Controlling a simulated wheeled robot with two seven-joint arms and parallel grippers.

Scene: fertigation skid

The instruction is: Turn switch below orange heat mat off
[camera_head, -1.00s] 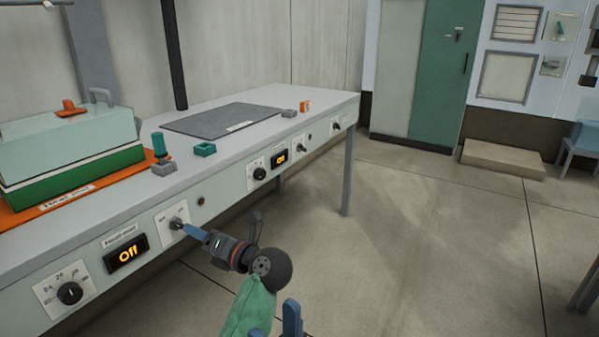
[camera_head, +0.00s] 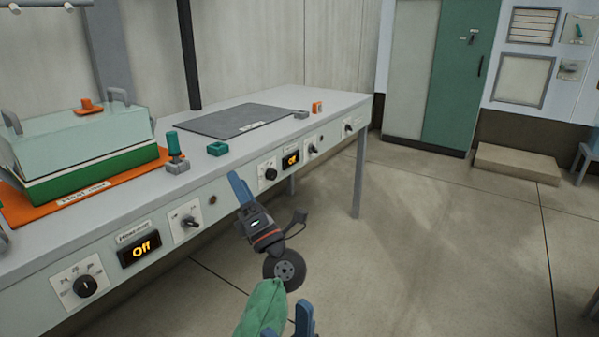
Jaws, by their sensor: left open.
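The orange heat mat (camera_head: 28,212) lies at the left of the bench, under a green tray with a clear lid.
A dial (camera_head: 84,286) sits left of the display. Farther right are another dial (camera_head: 270,174), a small lit display (camera_head: 291,159) and a switch (camera_head: 312,149). A dark mat (camera_head: 235,119) lies on the bench.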

